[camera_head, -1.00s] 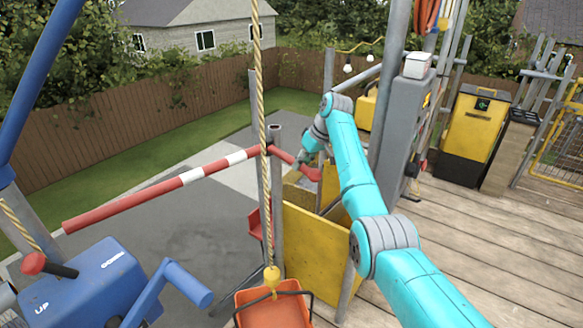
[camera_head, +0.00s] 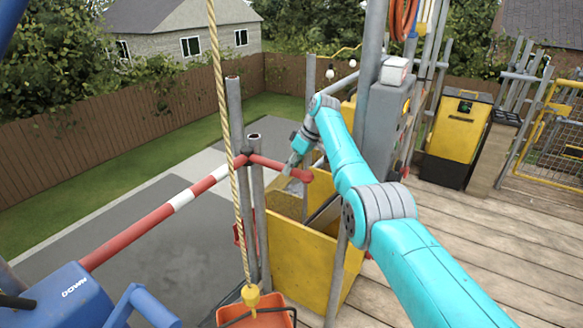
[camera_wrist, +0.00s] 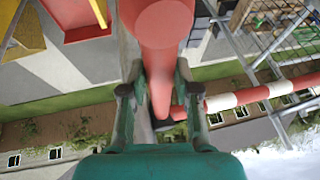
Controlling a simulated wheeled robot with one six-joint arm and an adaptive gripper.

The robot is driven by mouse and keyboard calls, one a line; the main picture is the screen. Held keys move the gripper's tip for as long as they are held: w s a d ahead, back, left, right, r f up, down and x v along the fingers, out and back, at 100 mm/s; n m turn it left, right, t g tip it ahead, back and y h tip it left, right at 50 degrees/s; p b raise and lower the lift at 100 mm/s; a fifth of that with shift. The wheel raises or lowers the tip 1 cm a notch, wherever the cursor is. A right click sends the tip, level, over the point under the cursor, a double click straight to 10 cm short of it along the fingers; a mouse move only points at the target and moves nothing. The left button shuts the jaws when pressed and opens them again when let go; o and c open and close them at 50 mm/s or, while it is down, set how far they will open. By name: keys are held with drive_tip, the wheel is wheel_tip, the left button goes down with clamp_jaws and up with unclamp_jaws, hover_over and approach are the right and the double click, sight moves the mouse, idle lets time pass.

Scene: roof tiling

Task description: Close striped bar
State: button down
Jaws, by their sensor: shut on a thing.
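The striped bar (camera_head: 183,199) is red with white bands. It slants from behind the blue box at lower left up to grey posts at the centre of the head view. Its red handle end (camera_head: 302,175) continues right of the posts and bends at its tip. My gripper (camera_head: 293,163) is at this handle end, above the yellow panels. In the wrist view my gripper (camera_wrist: 158,90) has its two fingers either side of the red handle (camera_wrist: 160,65), shut on it. The striped part (camera_wrist: 237,98) runs off to the right there. The bar's far-left end is hidden by the box.
Grey posts (camera_head: 256,205) stand by the bar. A rope (camera_head: 226,110) hangs in front, holding an orange bucket (camera_head: 262,318). A blue box (camera_head: 62,300) marked DOWN is at lower left. A yellow panel (camera_head: 300,265) stands below the handle. Wooden decking (camera_head: 480,240) lies right.

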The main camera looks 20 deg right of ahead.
drive_tip(key=shift+d+r, duration=0.1)
drive_tip(key=c, duration=0.8)
unclamp_jaws()
drive_tip(key=shift+w+d, duration=0.1)
drive_tip(key=shift+w, duration=0.05)
drive_tip(key=shift+c, duration=0.2)
wheel_tip(320, 180, up, 10)
